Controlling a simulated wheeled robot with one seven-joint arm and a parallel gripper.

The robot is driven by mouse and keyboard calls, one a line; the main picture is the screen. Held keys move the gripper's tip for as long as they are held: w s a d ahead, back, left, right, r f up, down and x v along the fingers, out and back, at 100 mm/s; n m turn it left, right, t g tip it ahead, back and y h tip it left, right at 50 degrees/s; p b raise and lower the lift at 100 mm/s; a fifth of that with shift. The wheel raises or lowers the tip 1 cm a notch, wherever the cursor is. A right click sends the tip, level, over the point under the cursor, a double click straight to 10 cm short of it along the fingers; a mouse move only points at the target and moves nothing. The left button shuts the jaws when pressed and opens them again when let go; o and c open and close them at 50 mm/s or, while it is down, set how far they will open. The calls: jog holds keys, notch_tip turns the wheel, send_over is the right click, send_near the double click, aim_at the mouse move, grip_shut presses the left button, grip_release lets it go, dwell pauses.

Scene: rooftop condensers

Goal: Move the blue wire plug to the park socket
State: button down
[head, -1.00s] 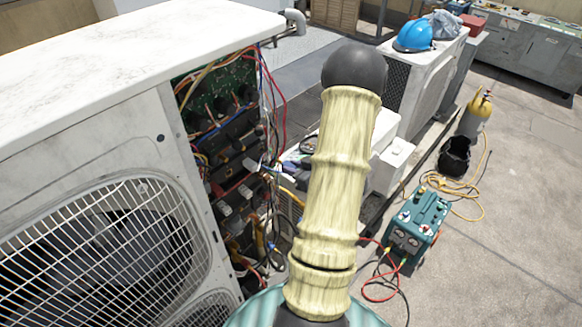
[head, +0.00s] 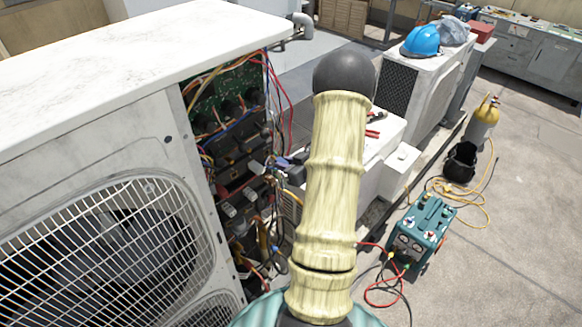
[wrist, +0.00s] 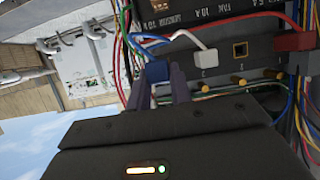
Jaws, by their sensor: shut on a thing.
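My gripper (wrist: 168,76) shows in the wrist view with its purple-grey fingers shut on the blue plug (wrist: 157,70). The plug is held just below the front of the dark terminal block (wrist: 220,24), left of a white plug (wrist: 207,60). A square empty socket (wrist: 240,49) is right of the white plug; I cannot read whether it is the park socket. A red plug (wrist: 295,41) sits at the block's right. In the head view my arm hides part of the area beside the open cabinet (head: 228,120), and the blue plug cannot be made out.
Loose coloured wires (wrist: 137,45) hang left of the block, and more (wrist: 300,115) hang at its right. Several brass posts (wrist: 238,80) stick out below it. In the head view, a teal machine (head: 424,225) with red and black hoses stands on the floor at right.

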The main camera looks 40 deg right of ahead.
aim_at(275, 158)
jog(key=shift+w+a, duration=0.1)
jog(key=shift+w, duration=0.55)
jog(key=shift+s, duration=0.1)
jog(key=shift+a, duration=0.1)
jog(key=shift+d, duration=0.3)
jog(key=shift+a, duration=0.25)
dwell(0.4)
jog(key=shift+w+a+r, duration=0.1)
jog(key=shift+w, duration=1.7)
dwell(2.1)
jog(key=c, duration=1.2)
grip_release()
jog(key=shift+s+b, duration=0.15)
jog(key=shift+b, duration=0.15)
